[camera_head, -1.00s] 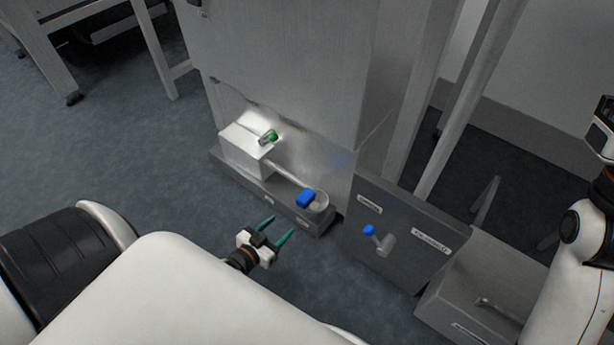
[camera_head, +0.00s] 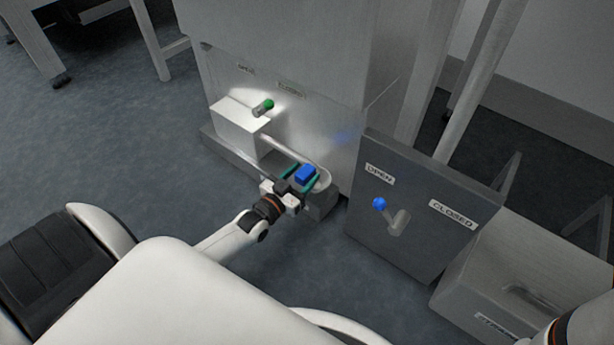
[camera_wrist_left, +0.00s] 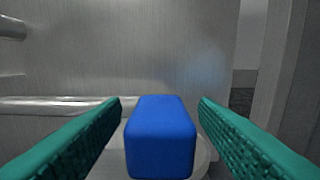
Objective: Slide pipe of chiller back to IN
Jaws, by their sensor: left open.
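The chiller's pipe (camera_head: 292,153) is a pale metal tube running from a white box to a rounded end. A blue block-shaped grip (camera_head: 306,173) sits at that end; it also shows in the left wrist view (camera_wrist_left: 161,137). My left gripper (camera_head: 299,178) has its green fingers on either side of the blue grip. In the left wrist view the fingers (camera_wrist_left: 160,122) are spread, with a gap between each finger and the grip. Labels on the low base are hidden or too small to read. My right gripper does not show.
A white box (camera_head: 238,128) with a green-tipped knob (camera_head: 264,106) stands left of the pipe. A dark panel (camera_head: 400,245) with a blue-tipped lever (camera_head: 380,204), labelled OPEN and CLOSED, stands to the right.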

